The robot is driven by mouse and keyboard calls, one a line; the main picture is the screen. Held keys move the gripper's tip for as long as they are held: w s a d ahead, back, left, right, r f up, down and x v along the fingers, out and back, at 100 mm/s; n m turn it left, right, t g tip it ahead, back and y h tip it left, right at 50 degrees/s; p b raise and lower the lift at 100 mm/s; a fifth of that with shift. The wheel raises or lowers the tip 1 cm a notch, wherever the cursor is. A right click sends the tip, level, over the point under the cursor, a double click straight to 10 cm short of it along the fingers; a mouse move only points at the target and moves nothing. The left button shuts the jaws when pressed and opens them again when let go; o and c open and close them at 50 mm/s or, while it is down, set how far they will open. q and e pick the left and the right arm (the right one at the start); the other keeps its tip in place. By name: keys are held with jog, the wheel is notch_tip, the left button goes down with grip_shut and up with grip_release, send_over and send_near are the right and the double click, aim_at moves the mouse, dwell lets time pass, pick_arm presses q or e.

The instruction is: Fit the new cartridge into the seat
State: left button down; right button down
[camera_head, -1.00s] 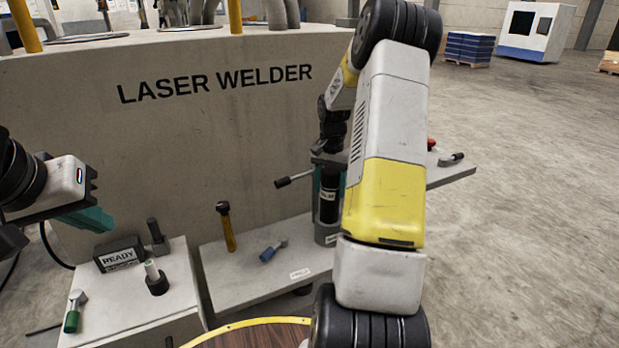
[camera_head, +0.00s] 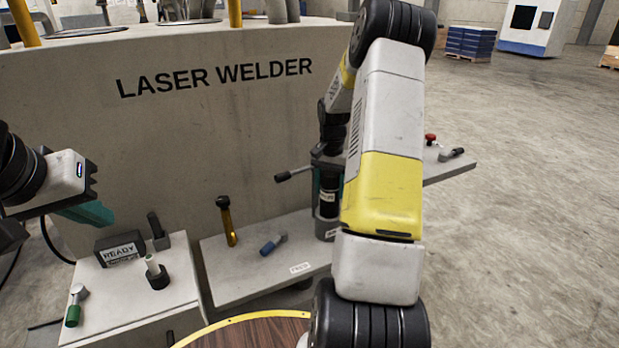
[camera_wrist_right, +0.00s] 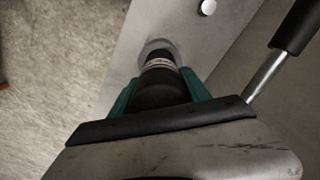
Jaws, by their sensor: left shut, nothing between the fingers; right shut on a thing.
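The new cartridge (camera_head: 328,197), a dark cylinder with a pale label, stands upright in my right gripper (camera_head: 327,188). Its lower end is at the grey round seat (camera_head: 326,230) on the bench. The right wrist view shows the black cartridge (camera_wrist_right: 162,92) between the teal fingers, its far end within the outline of the ring-shaped seat (camera_wrist_right: 150,47). I cannot tell how deep it sits. The right arm covers part of this area in the head view. My left gripper (camera_head: 92,213) is shut and empty at the left, above the small white table.
A black-handled lever (camera_head: 293,173) sticks out beside the seat. A yellow tool (camera_head: 227,225) and a blue-handled piece (camera_head: 271,244) are on the bench (camera_head: 240,275). The small table carries a READY box (camera_head: 119,250), a pegged holder (camera_head: 155,275) and a green-handled tool (camera_head: 75,307).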

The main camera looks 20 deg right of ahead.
aim_at(331, 172)
jog(key=shift+f, duration=2.35)
jog(key=shift+c, duration=2.1)
grip_release()
notch_tip(331, 172, up, 8)
jog(key=shift+f, duration=0.2)
jog(key=shift+r, duration=0.1)
